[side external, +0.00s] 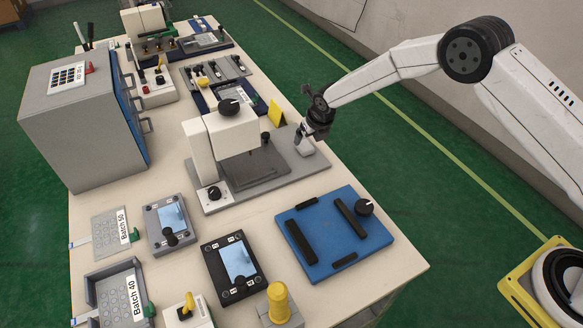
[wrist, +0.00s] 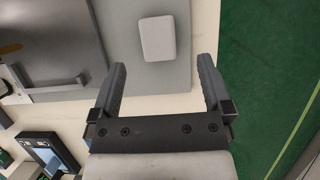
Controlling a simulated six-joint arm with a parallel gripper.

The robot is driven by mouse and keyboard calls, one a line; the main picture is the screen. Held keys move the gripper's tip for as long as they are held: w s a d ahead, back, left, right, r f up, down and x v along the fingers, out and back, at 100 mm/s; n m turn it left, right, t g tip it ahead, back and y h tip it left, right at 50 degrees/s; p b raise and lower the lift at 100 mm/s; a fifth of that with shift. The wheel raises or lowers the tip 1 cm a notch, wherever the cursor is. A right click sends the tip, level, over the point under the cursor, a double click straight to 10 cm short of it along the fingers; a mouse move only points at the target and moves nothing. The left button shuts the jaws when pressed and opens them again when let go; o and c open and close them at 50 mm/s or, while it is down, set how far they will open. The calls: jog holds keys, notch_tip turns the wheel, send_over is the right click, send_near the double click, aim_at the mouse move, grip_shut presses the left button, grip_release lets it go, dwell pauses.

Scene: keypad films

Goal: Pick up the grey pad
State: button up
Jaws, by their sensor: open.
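A small light-grey pad with rounded corners (wrist: 157,38) lies flat on a grey base plate (wrist: 160,80). The plate belongs to the white press-like machine (side external: 220,140). In the side view the pad (side external: 305,149) is at the plate's far right end, right below my gripper (side external: 309,132). In the wrist view my gripper (wrist: 160,72) is open, with empty space between its two dark fingers. The pad appears beyond the fingertips, roughly centred between them, and looks clear of both fingers.
The machine's tall head stands left of my gripper. A yellow sign (side external: 277,113) stands behind it. A blue board with black bars (side external: 335,234) lies in front. A grey cabinet (side external: 80,125) and several keypads are farther left. The table edge is close on the right.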

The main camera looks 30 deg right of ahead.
aim_at(305, 145)
jog(key=shift+x, duration=2.55)
jog(key=shift+a, duration=0.1)
jog(key=shift+c, duration=0.2)
grip_shut()
jog(key=shift+r, duration=0.15)
jog(key=shift+r, duration=1.3)
jog(key=shift+s+r, duration=0.2)
jog(key=shift+r, duration=0.15)
jog(key=s+d+r, duration=0.2)
jog(key=s+r, duration=0.7)
jog(key=s, duration=0.4)
jog(key=shift+s+r, duration=0.2)
jog(key=shift+s, duration=0.05)
